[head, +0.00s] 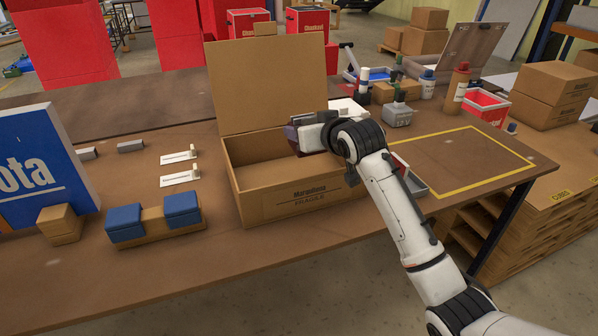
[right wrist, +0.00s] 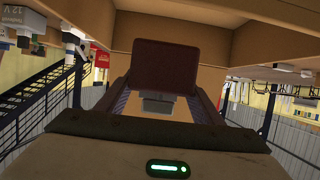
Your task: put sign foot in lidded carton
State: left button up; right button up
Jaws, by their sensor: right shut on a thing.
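The lidded carton (head: 293,201) is an open brown box on the table, marked FRAGILE, with its lid (head: 266,83) standing up at the back. My right gripper (head: 298,136) is at the carton's opening, near its right side. It is shut on a dark reddish-brown block, which I take as the sign foot (right wrist: 165,66); the block spans the two fingertips in the right wrist view. Brown carton walls surround the upper part of that view. I cannot tell whether the block touches the carton. My left gripper is not in view.
Bottles (head: 458,88) and a grey device (head: 398,114) stand behind right. A yellow-outlined area (head: 465,160) is clear.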

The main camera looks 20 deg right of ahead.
aim_at(307, 156)
notch_tip(307, 156, down, 4)
jog(key=shift+f, duration=0.1)
notch_tip(307, 156, down, 4)
jog(key=shift+r, duration=0.2)
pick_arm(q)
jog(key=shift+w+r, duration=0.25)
pick_arm(e)
jog(key=shift+f, duration=0.1)
jog(key=shift+s+f, duration=0.1)
jog(key=shift+f, duration=0.7)
jog(key=o, duration=1.5)
jog(key=shift+s+f, duration=0.1)
jog(key=shift+f, duration=0.25)
jog(key=shift+c, duration=0.2)
jog(key=shift+r, duration=0.5)
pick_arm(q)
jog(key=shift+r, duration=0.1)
pick_arm(e)
jog(key=r+v, duration=0.1)
jog(key=v, duration=1.1)
